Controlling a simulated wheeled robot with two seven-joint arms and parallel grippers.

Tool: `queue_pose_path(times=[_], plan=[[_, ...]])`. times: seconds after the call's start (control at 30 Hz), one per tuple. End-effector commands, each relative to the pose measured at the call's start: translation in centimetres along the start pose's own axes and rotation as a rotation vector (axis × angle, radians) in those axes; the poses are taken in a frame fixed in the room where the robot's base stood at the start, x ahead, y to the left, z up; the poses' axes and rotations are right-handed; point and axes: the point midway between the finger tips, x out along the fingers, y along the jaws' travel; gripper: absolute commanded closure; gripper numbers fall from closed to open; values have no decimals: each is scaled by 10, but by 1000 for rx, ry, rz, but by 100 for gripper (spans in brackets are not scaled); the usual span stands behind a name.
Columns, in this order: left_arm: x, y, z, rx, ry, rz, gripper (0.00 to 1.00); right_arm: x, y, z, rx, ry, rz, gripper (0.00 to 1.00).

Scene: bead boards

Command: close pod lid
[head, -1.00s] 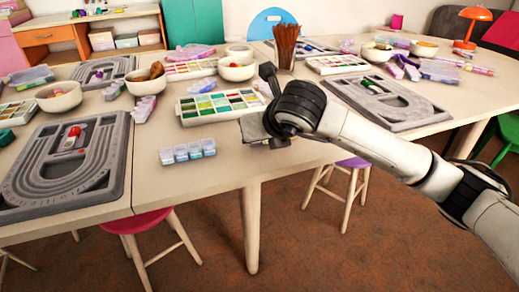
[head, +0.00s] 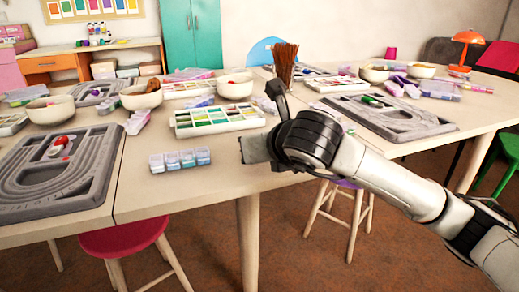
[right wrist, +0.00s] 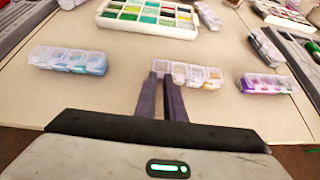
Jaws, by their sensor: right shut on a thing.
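A clear pod case with pale and amber contents (right wrist: 196,76) lies on the table in the right wrist view. My right gripper (right wrist: 167,78) is shut on it, with both fingertips close together at its left part. Its lid is too small and blurred to tell how far it is open. In the head view my right gripper (head: 252,149) is low over the table's front edge, and the arm hides that case. A blue pod case (head: 180,160) lies left of the gripper; it also shows in the right wrist view (right wrist: 68,60). My left gripper is not in view.
A purple pod case (right wrist: 268,84) lies to the right. A white palette of colours (head: 218,120) stands behind the gripper. Grey bead boards lie at left (head: 58,170) and right (head: 388,115). Stools (head: 125,236) stand below the front edge. Bare tabletop lies around the blue case.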

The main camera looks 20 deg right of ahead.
Motion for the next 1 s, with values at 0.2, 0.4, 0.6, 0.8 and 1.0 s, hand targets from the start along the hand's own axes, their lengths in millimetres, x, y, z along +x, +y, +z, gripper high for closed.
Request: queue_pose_path(times=[0.2, 0.4, 0.6, 0.8, 1.0], plan=[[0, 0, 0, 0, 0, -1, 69, 0, 0, 0, 0, 0, 0, 79], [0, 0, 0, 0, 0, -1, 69, 0, 0, 0, 0, 0, -1, 71], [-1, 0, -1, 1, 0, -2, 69, -4, 0, 1, 0, 0, 0, 71], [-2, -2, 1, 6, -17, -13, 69, -35, 0, 2, -2, -2, 1, 71], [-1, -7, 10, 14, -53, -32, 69, -74, 0, 2, -2, -2, 2, 71]])
